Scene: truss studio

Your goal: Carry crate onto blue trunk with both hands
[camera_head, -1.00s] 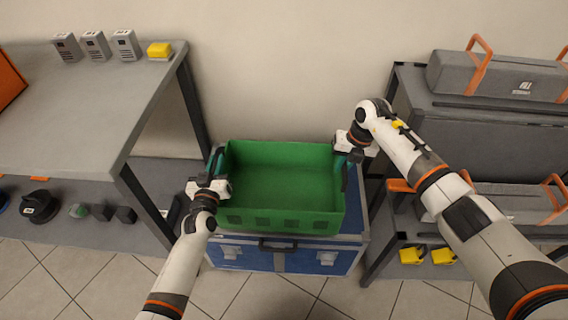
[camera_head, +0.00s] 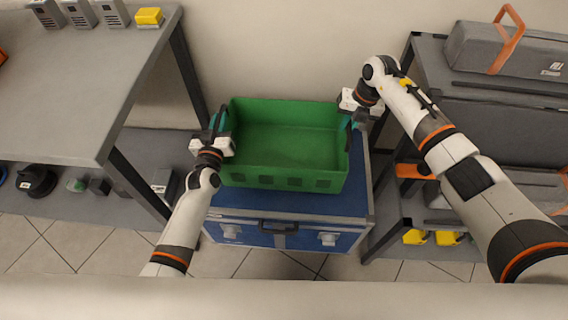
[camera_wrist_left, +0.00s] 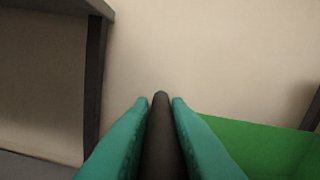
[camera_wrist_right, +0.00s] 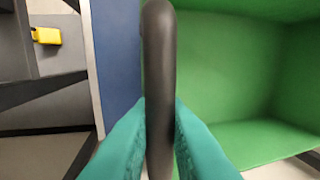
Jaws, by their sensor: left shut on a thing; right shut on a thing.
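The green crate (camera_head: 290,128) is empty and level, over the rear part of the blue trunk (camera_head: 290,206) in the head view. The trunk's front top and front face show. I cannot tell whether the crate touches the lid. My left gripper (camera_head: 217,137) is shut on a dark handle at the crate's left end; the handle (camera_wrist_left: 160,135) shows between teal fingers in the left wrist view. My right gripper (camera_head: 352,112) is shut on the dark handle at the right end; that handle (camera_wrist_right: 158,80) also shows in the right wrist view.
A grey table (camera_head: 75,90) with boxes and a yellow block (camera_head: 148,16) stands left of the trunk. A dark shelf rack (camera_head: 480,110) with grey cases (camera_head: 515,50) stands close on the right. The wall (camera_head: 280,45) is behind the crate.

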